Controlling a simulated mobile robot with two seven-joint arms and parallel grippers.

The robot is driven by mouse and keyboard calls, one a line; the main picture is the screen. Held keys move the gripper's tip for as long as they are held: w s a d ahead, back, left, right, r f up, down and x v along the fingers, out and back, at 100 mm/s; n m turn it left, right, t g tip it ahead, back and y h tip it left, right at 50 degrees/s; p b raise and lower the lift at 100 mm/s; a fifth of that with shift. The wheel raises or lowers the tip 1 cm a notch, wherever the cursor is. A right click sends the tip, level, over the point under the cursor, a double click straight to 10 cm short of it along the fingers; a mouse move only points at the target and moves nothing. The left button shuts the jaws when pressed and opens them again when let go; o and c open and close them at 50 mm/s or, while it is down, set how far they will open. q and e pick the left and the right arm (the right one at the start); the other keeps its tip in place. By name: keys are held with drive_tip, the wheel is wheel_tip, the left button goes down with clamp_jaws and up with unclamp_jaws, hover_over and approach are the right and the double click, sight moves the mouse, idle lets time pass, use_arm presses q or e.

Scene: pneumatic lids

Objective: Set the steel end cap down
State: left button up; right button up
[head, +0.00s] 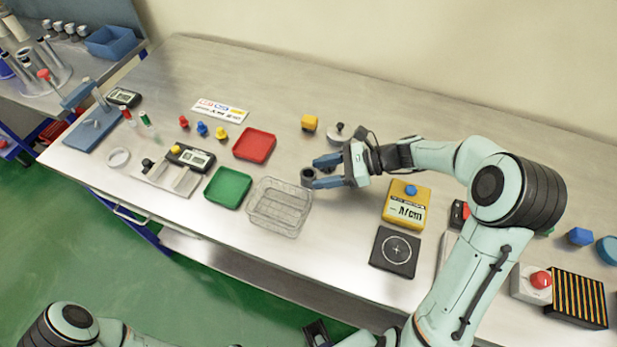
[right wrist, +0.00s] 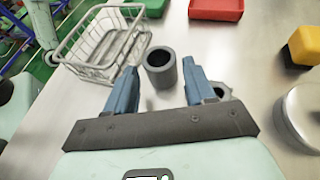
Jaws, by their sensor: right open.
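A dark grey hollow cylinder, which I take for the steel end cap (head: 307,180), stands upright on the bench just right of the wire basket. It also shows in the right wrist view (right wrist: 160,70), its open top facing up. My right gripper (head: 318,173) is open, low over the bench. Its fingertips (right wrist: 160,75) are on either side of the cap, with a visible gap to each finger. The cap's contact with the bench is partly hidden in the head view. A dark part at the bottom edge of the head view may be my left gripper (head: 318,334); it is cut off.
The wire basket (head: 261,222) is close left of the cap, with green (head: 228,187) and red (head: 255,145) trays beyond. A yellow block (head: 309,122) and a round metal piece (head: 338,133) stand behind. A yellow gauge (head: 406,214) and black plate (head: 394,252) are to the right.

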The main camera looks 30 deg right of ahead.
drive_tip(key=x, duration=0.2)
drive_tip(key=shift+w+a, duration=0.1)
drive_tip(key=shift+a, duration=0.15)
drive_tip(key=c, duration=0.9)
clamp_jaws()
drive_tip(key=shift+r, duration=0.1)
